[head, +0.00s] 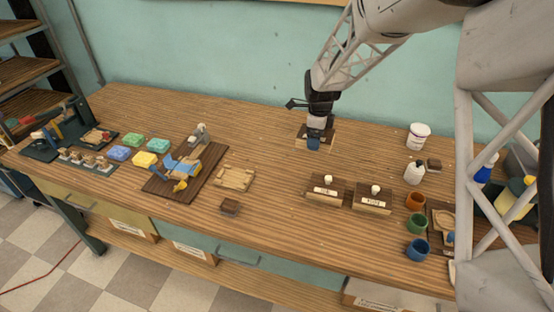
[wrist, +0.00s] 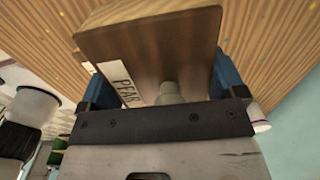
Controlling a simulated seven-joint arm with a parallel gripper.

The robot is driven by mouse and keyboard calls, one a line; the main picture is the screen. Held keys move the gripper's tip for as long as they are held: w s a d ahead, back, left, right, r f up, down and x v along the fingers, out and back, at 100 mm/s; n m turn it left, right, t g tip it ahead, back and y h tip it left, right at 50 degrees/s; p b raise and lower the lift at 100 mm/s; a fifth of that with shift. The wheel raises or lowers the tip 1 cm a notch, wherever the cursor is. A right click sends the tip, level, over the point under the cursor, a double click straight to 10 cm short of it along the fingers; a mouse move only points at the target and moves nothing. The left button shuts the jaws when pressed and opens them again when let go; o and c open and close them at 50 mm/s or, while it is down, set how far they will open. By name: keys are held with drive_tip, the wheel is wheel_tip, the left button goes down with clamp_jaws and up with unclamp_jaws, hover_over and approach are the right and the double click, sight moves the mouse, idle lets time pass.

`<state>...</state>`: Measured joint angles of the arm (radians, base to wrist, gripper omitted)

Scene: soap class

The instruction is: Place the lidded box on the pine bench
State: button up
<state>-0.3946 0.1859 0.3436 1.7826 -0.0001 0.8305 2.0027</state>
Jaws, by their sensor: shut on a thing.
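My gripper (head: 314,141) is at the back middle of the pine bench (head: 265,150), pointing down. Its blue fingers are shut on a lidded box (wrist: 150,50) of brown wood. In the wrist view the box shows a pale knob and a white label reading roughly "PEAR", and fills the space between the fingers. In the head view the gripper hides much of this box (head: 301,141); I cannot tell whether it touches the bench top. Two similar lidded boxes with knobs and white labels, a left one (head: 327,181) and a right one (head: 372,189), stand nearer the front.
A small pale wooden tray (head: 233,178) and a dark block (head: 230,207) lie left of the two boxes. A dark board with a blue and yellow device (head: 181,168) is farther left. Cups (head: 417,222) and bottles (head: 414,173) stand at right. The bench's back middle is fairly clear.

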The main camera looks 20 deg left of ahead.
hover_over(285, 178)
drive_tip(key=shift+f, duration=0.1)
idle(0.4)
drive_tip(key=shift+f, duration=3.1)
drive_tip(key=shift+f, duration=1.9)
drive_tip(key=o, duration=0.7)
drive_tip(key=shift+f, duration=0.1)
drive_tip(key=shift+o, duration=0.2)
